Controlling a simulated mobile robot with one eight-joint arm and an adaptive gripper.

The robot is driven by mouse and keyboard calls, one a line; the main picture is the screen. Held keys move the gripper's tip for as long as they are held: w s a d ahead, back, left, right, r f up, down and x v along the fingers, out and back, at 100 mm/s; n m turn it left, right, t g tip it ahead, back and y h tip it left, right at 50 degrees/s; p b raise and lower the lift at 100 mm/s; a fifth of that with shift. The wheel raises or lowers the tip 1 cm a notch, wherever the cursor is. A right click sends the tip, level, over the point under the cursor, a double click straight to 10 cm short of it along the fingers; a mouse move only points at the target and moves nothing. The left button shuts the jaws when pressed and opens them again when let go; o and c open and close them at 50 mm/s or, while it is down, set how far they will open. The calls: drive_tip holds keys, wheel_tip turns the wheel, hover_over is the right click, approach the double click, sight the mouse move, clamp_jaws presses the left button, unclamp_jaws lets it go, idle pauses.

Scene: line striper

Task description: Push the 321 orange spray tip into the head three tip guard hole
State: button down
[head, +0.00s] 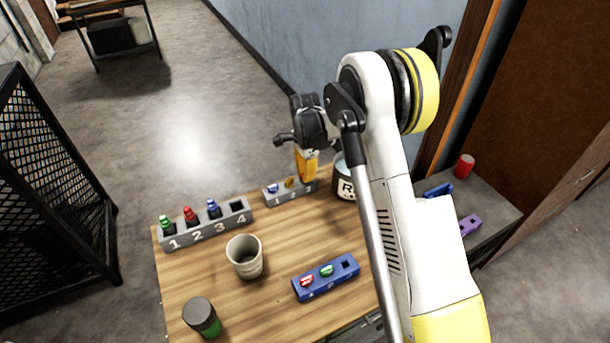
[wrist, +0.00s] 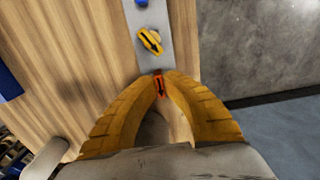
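In the head view my gripper (head: 306,172) is over the right end of that block (head: 271,201). The block carries a blue tip (head: 273,188) and a yellow tip (head: 290,182). My fingers hide its far end, so I cannot tell whether the orange tip is in a hole or above it.
A grey rack (head: 202,232), numbered 1 to 4, holds green, red and blue pieces; slot 4 is empty. A blue block (head: 341,274) holds red and green tips beside an open hole. A cup (head: 245,258), a dark can (head: 202,317) and a labelled black container (head: 346,187) stand nearby.

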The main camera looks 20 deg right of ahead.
drive_tip(key=shift+r, duration=0.7)
drive_tip(key=shift+r+p, duration=1.4)
drive_tip(key=shift+r, duration=1)
